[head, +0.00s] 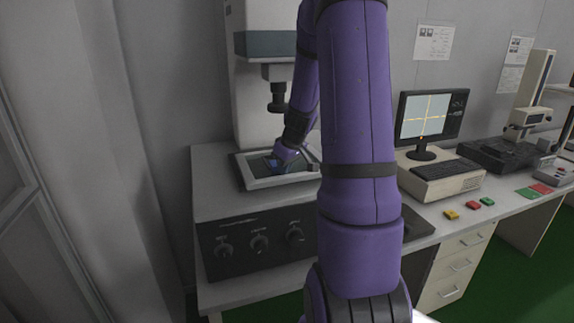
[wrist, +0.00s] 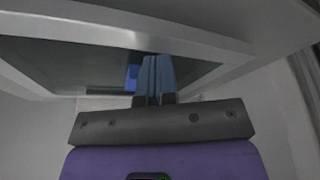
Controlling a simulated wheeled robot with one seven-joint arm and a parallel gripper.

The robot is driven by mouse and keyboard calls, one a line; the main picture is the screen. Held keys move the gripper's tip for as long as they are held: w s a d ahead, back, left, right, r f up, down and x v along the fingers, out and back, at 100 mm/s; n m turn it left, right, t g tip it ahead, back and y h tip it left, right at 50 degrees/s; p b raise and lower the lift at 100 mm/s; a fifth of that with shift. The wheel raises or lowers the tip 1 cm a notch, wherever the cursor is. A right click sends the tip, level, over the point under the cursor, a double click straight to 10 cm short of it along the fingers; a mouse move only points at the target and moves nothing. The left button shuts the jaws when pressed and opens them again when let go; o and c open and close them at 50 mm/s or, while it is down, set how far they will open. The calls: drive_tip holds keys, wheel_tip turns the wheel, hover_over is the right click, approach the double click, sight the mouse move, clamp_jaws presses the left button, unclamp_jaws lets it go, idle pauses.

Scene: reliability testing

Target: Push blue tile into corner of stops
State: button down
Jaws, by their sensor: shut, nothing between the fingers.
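The blue tile (wrist: 132,76) shows in the wrist view as a small blue piece on a dark plate (wrist: 60,62) inside a pale raised frame (wrist: 100,34). My gripper (wrist: 158,62) is shut and empty, its fingertips just right of the tile. I cannot tell whether they touch it. In the head view my gripper (head: 287,160) is over the framed plate on the machine's stage (head: 262,184), and part of the tile is hidden behind it. I cannot pick out the corner stops in either view.
The machine's column with a dark lens (head: 277,95) stands close behind my gripper. A front panel with several knobs (head: 259,243) is below the stage. To the right are a monitor (head: 428,117), a keyboard (head: 446,170) and several small coloured blocks (head: 470,209). My arm hides the middle.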

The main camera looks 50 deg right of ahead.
drive_tip(key=shift+w+d, duration=0.1)
drive_tip(key=shift+w+d, duration=0.45)
drive_tip(key=shift+w, duration=0.25)
drive_tip(key=shift+w+d, duration=0.4)
drive_tip(key=shift+w, duration=0.3)
drive_tip(key=shift+w, duration=0.1)
drive_tip(key=shift+w+d, duration=0.4)
drive_tip(key=shift+w, duration=0.2)
drive_tip(key=shift+w+d, duration=0.35)
drive_tip(key=shift+w, duration=0.2)
drive_tip(key=shift+s+a+r, duration=0.2)
drive_tip(key=shift+s+r, duration=0.1)
drive_tip(key=shift+r, duration=0.35)
drive_tip(key=shift+s+a+r, duration=0.15)
drive_tip(key=shift+s+r, duration=0.1)
drive_tip(key=shift+r, duration=0.45)
drive_tip(key=shift+s+a+r, duration=0.2)
drive_tip(key=shift+s+r, duration=0.1)
drive_tip(key=shift+r, duration=0.35)
drive_tip(key=shift+r, duration=0.1)
